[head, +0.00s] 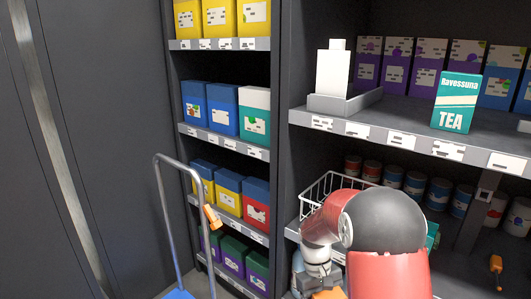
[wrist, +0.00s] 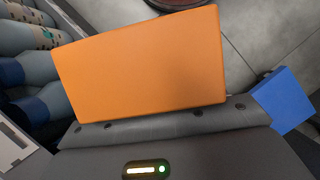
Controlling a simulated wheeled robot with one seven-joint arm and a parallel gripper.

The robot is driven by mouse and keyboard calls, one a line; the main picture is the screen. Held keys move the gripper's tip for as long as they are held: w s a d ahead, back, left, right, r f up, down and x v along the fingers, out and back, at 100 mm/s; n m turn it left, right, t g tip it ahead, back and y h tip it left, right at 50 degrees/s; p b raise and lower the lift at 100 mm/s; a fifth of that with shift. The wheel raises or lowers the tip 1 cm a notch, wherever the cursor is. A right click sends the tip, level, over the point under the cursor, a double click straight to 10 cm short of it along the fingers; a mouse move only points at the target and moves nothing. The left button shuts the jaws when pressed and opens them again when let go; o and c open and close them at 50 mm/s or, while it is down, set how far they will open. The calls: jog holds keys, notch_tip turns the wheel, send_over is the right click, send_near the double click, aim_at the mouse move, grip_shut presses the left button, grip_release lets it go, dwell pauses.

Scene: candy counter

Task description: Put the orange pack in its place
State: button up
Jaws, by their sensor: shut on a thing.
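The orange pack (wrist: 140,65) fills the middle of the wrist view, its broad plain face toward the camera. My gripper (head: 318,284) is shut on it, low at the bottom edge of the head view. Only a small part of the orange pack (head: 328,294) shows there, below my red and black arm. The fingertips are hidden behind the pack in the wrist view. No empty slot for an orange pack can be clearly told in the head view, and my arm covers part of the lower right shelf.
A trolley (head: 160,190) with a grey handle stands left of my arm. The left shelves hold yellow, blue, red and green packs.

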notch_tip(320, 180, down, 8)
jog(key=w+m+y, duration=0.1)
jog(key=w+m, duration=0.1)
jog(key=m, duration=0.1)
jog(key=shift+d+m, duration=0.3)
jog(key=shift+d, duration=0.1)
